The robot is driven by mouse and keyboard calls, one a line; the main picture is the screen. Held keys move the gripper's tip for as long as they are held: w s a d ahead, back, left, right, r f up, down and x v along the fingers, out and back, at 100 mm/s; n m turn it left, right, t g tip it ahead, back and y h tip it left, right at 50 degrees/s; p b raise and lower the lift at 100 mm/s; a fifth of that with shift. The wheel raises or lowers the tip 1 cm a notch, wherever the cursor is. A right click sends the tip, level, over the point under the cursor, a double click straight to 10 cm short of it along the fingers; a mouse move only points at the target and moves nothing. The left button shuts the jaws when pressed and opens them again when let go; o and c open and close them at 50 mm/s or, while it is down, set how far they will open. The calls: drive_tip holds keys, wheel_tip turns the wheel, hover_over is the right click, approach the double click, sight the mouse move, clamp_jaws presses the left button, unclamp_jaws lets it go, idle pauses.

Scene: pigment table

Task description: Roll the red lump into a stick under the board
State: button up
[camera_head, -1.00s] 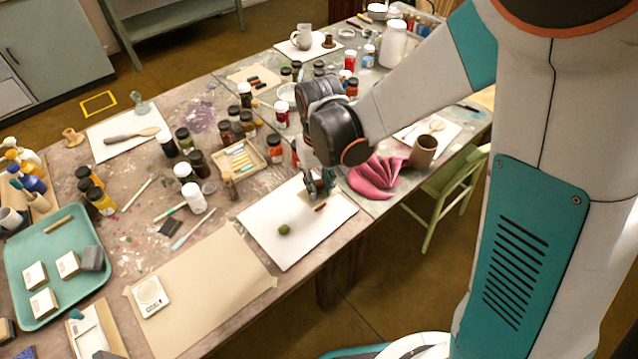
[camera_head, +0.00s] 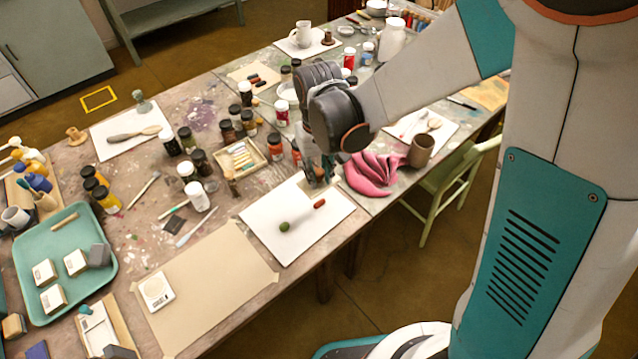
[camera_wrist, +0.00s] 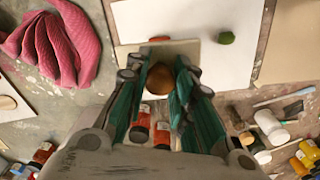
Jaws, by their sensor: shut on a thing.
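The red lump (camera_head: 319,204) is a short, stick-like piece on a white sheet (camera_head: 262,212). A small part of the red lump (camera_wrist: 159,39) shows past the board's edge in the wrist view. My gripper (camera_head: 318,172) is at the far edge of the sheet. In the wrist view my gripper (camera_wrist: 158,85) is shut on the brown round knob of the pale board (camera_wrist: 186,52). The board (camera_head: 303,183) is partly hidden by the gripper in the head view. I cannot tell whether it touches the sheet. A green lump (camera_head: 284,226) lies apart on the same sheet.
A crumpled pink cloth (camera_head: 372,175) and a brown cup (camera_head: 421,151) are right of the sheet. Paint jars (camera_head: 275,146) and a tray of coloured sticks (camera_head: 240,158) stand behind and left. A beige sheet (camera_head: 215,285) with a white scale (camera_head: 156,291) lies in front left.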

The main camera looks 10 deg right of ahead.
drive_tip(key=shift+f, duration=0.1)
drive_tip(key=b, duration=0.6)
hover_over(321, 204)
drive_tip(key=shift+w+a+f, duration=0.1)
drive_tip(key=shift+w+f, duration=0.05)
drive_tip(key=shift+f, duration=1.55)
drive_tip(key=shift+w+a+f, duration=0.1)
drive_tip(key=shift+f, duration=1.6)
drive_tip(key=shift+f, duration=0.5)
drive_tip(key=shift+w+a, duration=0.35)
drive_tip(key=shift+w, duration=0.25)
drive_tip(key=shift+w, duration=0.1)
drive_tip(key=shift+w+a, duration=0.35)
drive_tip(key=shift+w, duration=0.1)
drive_tip(key=shift+s+d, duration=0.4)
drive_tip(key=shift+s, duration=0.25)
drive_tip(key=shift+s+d, duration=0.4)
drive_tip(key=shift+s, duration=0.2)
drive_tip(key=shift+s, duration=0.1)
